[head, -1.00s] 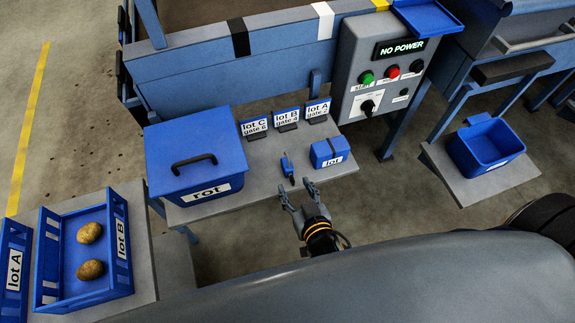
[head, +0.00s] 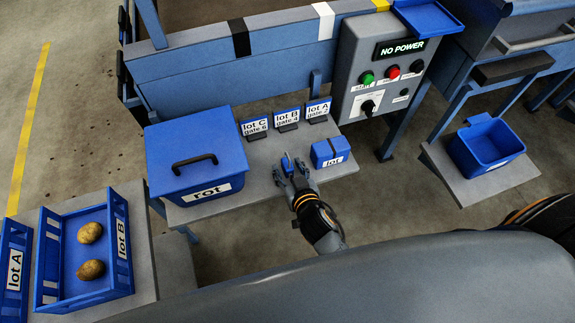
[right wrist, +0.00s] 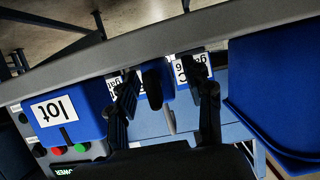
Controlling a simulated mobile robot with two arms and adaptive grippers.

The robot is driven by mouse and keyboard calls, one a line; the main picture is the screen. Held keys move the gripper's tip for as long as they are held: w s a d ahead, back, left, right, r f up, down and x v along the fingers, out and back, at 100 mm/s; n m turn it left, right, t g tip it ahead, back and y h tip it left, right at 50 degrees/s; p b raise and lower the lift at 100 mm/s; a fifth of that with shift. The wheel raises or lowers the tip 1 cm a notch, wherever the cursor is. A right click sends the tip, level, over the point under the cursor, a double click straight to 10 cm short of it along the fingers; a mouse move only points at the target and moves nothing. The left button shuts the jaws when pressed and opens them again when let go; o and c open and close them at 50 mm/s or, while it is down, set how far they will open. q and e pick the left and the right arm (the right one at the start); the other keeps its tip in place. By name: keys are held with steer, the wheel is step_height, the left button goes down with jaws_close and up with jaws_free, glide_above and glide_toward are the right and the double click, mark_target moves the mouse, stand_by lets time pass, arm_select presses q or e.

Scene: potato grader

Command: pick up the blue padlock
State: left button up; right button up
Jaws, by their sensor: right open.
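The blue padlock (head: 286,162) stands on the grey shelf (head: 255,179), between the rot bin and the small lot box. My right gripper (head: 288,168) is open, with its fingers on either side of the padlock in the head view. In the right wrist view, the fingers (right wrist: 166,92) frame a dark blue piece that looks like the padlock (right wrist: 153,82). I cannot tell whether either finger touches it. The fingers partly hide the padlock's lower part. My left gripper is not in view.
A lidded blue rot bin (head: 168,144) stands left of the padlock, and a blue lot box (head: 330,152) close on its right. Lot cards (head: 287,119) stand behind. A control box (head: 378,70) reading NO POWER rises at the back right.

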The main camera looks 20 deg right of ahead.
jaws_close()
steer(key=shift+r, duration=0.1)
